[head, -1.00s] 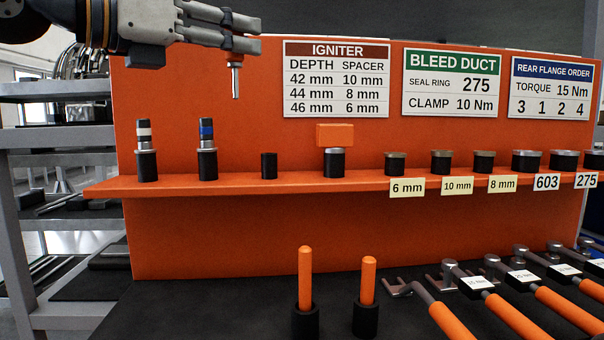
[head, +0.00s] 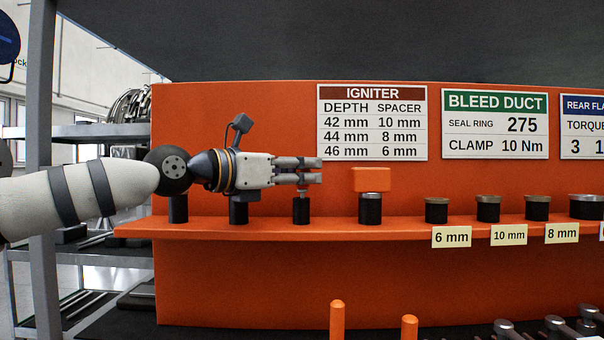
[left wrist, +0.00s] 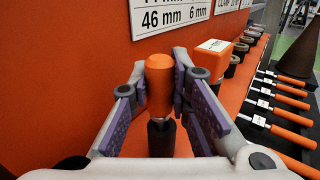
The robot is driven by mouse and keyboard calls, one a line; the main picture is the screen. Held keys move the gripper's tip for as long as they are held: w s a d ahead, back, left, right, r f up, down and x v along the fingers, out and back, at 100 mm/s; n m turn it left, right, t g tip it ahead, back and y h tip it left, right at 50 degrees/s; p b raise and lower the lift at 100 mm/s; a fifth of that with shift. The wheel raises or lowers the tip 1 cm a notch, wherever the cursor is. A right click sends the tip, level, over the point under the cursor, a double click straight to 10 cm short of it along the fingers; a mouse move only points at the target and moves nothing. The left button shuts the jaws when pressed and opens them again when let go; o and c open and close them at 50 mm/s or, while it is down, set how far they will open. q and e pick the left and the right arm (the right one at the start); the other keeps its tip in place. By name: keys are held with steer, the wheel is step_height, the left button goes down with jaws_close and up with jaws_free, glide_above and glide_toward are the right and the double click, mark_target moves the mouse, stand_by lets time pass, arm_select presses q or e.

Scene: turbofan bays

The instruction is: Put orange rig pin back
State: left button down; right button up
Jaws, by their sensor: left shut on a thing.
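The orange rig pin (left wrist: 159,88) stands upright between the padded fingers of my left gripper (head: 318,178), which is shut on its orange handle. In the head view the fingers hide most of the handle. A short length of its metal shank (head: 301,193) shows below them, entering the short black socket (head: 301,211) on the orange shelf. The left wrist view also shows this dark socket (left wrist: 161,137) directly under the handle. How deep the shank sits is hidden. My right gripper is not in view.
On the orange shelf (head: 400,229), an orange block (head: 371,180) on a black holder stands just right of the socket. Several capped black holders follow further right. Two holders (head: 179,209) stand left, partly behind my arm. Two orange pins (head: 337,320) rise below.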

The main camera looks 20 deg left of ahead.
arm_select(q)
steer(key=shift+s, duration=0.25)
steer(key=shift+f, duration=0.1)
steer(key=shift+f, duration=0.3)
steer(key=c, duration=1.5)
jaws_free()
